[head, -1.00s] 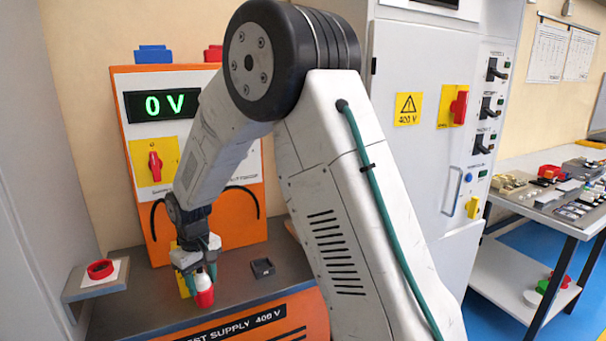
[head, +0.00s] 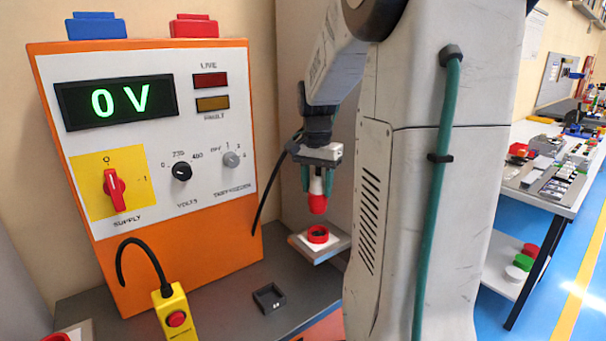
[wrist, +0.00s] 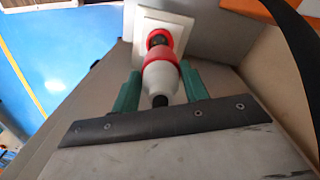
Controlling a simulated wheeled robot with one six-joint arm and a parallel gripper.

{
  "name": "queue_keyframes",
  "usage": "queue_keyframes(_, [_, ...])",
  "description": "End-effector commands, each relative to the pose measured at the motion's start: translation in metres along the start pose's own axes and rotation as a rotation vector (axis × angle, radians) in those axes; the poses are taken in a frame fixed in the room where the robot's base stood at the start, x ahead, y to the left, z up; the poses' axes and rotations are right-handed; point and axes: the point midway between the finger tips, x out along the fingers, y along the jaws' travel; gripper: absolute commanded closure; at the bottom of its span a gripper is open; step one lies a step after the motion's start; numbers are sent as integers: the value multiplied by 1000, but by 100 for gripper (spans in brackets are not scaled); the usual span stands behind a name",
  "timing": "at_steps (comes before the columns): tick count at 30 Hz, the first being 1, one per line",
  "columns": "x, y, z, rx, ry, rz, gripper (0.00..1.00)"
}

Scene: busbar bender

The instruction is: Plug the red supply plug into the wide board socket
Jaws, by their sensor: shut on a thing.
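The red supply plug (head: 317,203) has a red nose and a white body. It hangs upright, nose down, in my gripper (head: 317,181), whose green fingers are shut on its white body. A red round socket (head: 318,235) on a white plate lies just below the plug, with a visible gap between them in the head view. In the wrist view, the plug's white body (wrist: 160,80) sits between the fingers, and its red nose partly covers the socket plate (wrist: 178,32). I cannot tell from a label whether this socket is the wide one.
An orange test supply (head: 150,170) reading 0 V stands to the left. A yellow pendant (head: 177,315) and a small dark tray (head: 269,298) are on the grey bench. Another white plate (head: 75,332) with red on it shows at the lower left edge.

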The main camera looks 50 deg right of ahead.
Motion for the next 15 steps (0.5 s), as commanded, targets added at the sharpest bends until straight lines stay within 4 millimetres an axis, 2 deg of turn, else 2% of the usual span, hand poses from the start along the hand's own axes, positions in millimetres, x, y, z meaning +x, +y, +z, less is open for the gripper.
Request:
queue_keyframes(1, [-4, 8, -2, 30, 1, -1, 100])
queue_keyframes(4, [-6, 14, -4, 59, 0, 0, 100])
queue_keyframes(15, [-6, 20, -9, 76, -1, -1, 100])
